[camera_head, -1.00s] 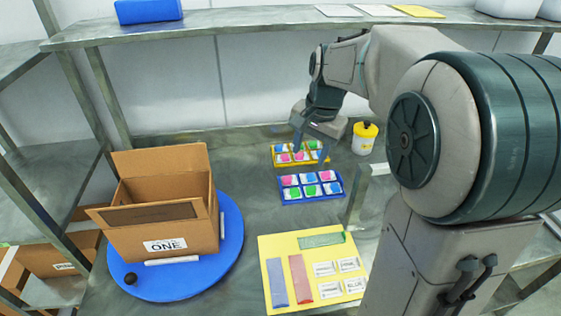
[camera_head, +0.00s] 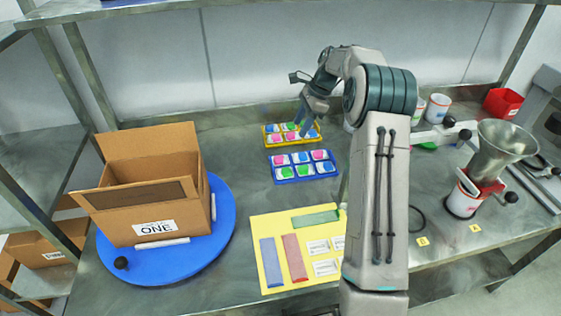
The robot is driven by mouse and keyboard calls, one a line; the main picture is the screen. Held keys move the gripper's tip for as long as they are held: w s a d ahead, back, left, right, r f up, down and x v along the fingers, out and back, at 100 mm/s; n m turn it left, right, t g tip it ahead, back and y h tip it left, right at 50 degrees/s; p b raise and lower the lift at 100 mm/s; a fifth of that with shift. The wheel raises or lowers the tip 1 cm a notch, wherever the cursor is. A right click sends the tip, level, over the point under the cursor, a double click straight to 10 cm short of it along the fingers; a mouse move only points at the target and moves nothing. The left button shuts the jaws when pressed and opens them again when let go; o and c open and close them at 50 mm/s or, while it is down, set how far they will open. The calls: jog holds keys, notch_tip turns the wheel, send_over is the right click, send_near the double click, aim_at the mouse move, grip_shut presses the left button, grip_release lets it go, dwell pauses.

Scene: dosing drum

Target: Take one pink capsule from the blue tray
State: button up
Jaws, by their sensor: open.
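The blue tray (camera_head: 306,179) lies on the grey bench, split into small white-lined compartments in two rows. Pink capsules show in its back row, one at the left (camera_head: 280,160) and one at the right (camera_head: 320,155), with blue between them. The front row shows green and blue capsules. My gripper (camera_head: 306,122) is open and points down over the yellow tray (camera_head: 268,142), just behind the blue tray. Its fingers hide part of the yellow tray. I cannot tell its exact height above it.
An open cardboard box (camera_head: 150,212) stands on a blue turntable (camera_head: 226,232) at the left. A yellow board (camera_head: 262,222) with coloured strips lies in front of the trays. A metal funnel (camera_head: 506,143) stands at the right. A shelf runs above the back.

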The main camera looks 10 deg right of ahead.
send_over(284, 158)
jog(key=d, duration=0.3)
jog(key=f, duration=0.7)
jog(key=shift+w+a+f+p, duration=0.2)
jog(key=shift+p, duration=0.1)
jog(key=shift+p+x, duration=0.6)
jog(key=shift+x, duration=2.15)
jog(key=shift+s+a, duration=0.1)
jog(key=shift+s, duration=0.1)
jog(key=c, duration=1)
